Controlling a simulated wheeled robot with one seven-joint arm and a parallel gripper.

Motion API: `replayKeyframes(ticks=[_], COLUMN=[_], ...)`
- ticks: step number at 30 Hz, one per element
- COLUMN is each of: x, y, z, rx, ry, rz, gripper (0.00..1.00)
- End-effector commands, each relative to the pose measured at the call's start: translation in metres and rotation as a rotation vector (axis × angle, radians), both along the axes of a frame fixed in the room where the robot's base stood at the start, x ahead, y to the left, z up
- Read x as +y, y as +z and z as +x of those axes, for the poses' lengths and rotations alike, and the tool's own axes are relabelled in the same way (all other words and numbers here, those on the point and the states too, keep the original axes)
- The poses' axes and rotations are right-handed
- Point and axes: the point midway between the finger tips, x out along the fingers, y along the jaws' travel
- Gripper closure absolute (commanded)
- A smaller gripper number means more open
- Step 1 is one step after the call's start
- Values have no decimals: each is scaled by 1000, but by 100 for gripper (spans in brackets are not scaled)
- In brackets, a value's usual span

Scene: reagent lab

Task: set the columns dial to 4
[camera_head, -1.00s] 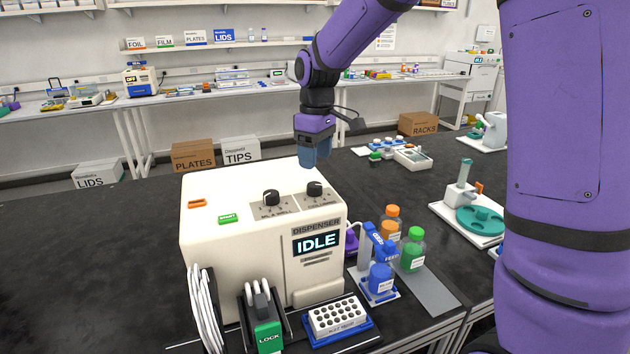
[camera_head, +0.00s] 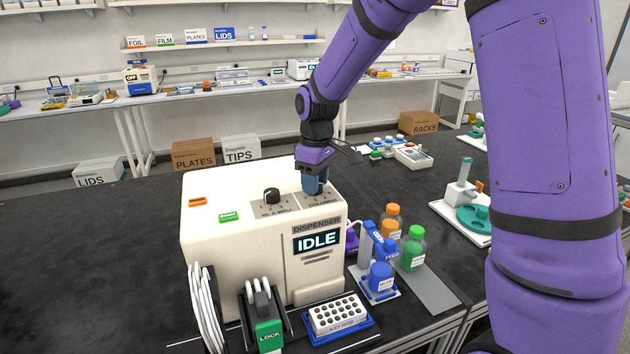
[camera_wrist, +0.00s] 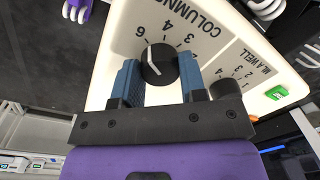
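The cream dispenser (camera_head: 215,255) has two black dials on its top. My gripper (camera_head: 314,190) is down at the right-hand one, the columns dial, and hides it in the head view. In the wrist view my gripper (camera_wrist: 158,75) points at the columns dial (camera_wrist: 158,66), with one blue finger on each side. The fingers are apart and straddle the knob; contact is unclear. The dial's white mark points toward the upper left of the picture, roughly toward the 6. The 4 is printed further right.
A green start button (camera_head: 229,217) is further left. Bottles (camera_head: 412,248) stand right of the dispenser.

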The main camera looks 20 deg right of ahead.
Motion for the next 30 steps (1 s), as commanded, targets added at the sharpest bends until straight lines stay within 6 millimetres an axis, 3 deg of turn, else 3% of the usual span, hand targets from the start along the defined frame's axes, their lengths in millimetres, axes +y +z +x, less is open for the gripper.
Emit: replayKeyframes(ticks=[2,14,30], x=[0,0,0], y=[0,0,0], z=[0,0,0], rx=[0,0,-1], ry=[0,-75,-479], rz=[0,0,1], gripper=[85,85,85])
